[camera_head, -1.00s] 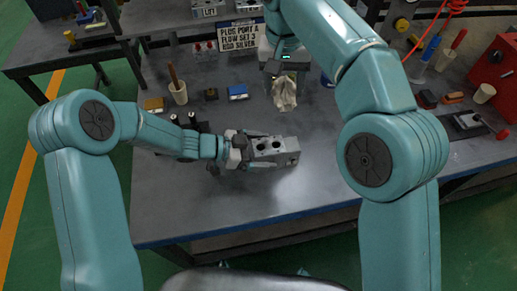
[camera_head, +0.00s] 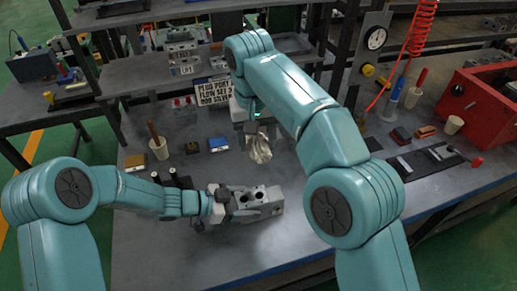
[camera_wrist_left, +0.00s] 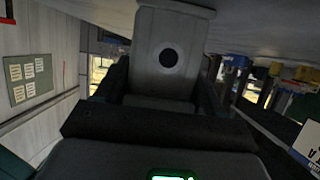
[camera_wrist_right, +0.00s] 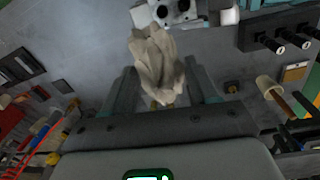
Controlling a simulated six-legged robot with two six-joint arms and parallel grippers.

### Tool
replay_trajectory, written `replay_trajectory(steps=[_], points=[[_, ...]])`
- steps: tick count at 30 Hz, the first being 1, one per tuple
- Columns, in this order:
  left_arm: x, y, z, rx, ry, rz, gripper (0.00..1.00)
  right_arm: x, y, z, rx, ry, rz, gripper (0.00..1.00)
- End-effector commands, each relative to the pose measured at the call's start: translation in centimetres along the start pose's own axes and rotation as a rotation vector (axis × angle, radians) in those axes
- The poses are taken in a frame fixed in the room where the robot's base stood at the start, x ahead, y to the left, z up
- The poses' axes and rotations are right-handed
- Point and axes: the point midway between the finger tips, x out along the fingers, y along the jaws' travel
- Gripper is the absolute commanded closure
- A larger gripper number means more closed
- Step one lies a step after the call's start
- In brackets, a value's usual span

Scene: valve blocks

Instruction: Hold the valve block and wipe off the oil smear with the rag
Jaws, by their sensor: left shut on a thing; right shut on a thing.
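The grey metal valve block (camera_head: 265,197) lies on the bench with dark round ports in its top. My left gripper (camera_head: 226,203) is shut on its left end; in the left wrist view the block (camera_wrist_left: 170,40) sits between the fingers, one round port facing me. My right gripper (camera_head: 251,130) is shut on the crumpled beige rag (camera_head: 259,149), which hangs above the bench behind the block. In the right wrist view the rag (camera_wrist_right: 156,65) bunches out between the fingers, with the block (camera_wrist_right: 168,12) beyond it. I cannot make out the oil smear.
A red toolbox (camera_head: 485,103) is at right. The bench front is clear.

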Motion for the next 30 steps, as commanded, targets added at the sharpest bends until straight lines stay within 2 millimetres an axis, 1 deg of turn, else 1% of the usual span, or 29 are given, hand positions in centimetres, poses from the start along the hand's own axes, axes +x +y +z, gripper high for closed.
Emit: replay_trajectory(steps=[1,5,8,12,16,20,23,30], points=[[0.0,0.0,0.0,-0.001,0.000,-0.001,1.00,0.9,-0.3,0.0,-0.047,-0.002,0.002,0.66],[0.0,-0.1,0.0,-0.001,0.000,-0.001,1.00,2.8,-1.1,0.3,-0.154,0.005,0.003,0.66],[0.0,-0.1,0.0,-0.001,0.000,-0.001,1.00,4.4,-1.8,0.9,-0.238,0.010,0.004,0.66],[0.0,-0.1,0.0,-0.001,0.000,-0.002,1.00,6.4,-2.4,2.3,-0.332,0.019,0.005,0.66],[0.0,-0.1,0.0,0.000,0.000,-0.002,1.00,7.5,-2.6,3.6,-0.362,0.022,0.006,0.66],[0.0,-0.1,0.0,0.000,0.000,-0.002,1.00,7.6,-2.6,4.3,-0.370,0.024,0.006,0.66],[0.0,-0.1,0.0,0.000,0.000,-0.002,1.00,7.8,-2.7,4.2,-0.370,0.023,0.008,0.66],[0.0,-0.1,-0.1,0.000,0.001,-0.002,1.00,10.2,-2.8,4.2,-0.370,0.021,0.009,0.66]])
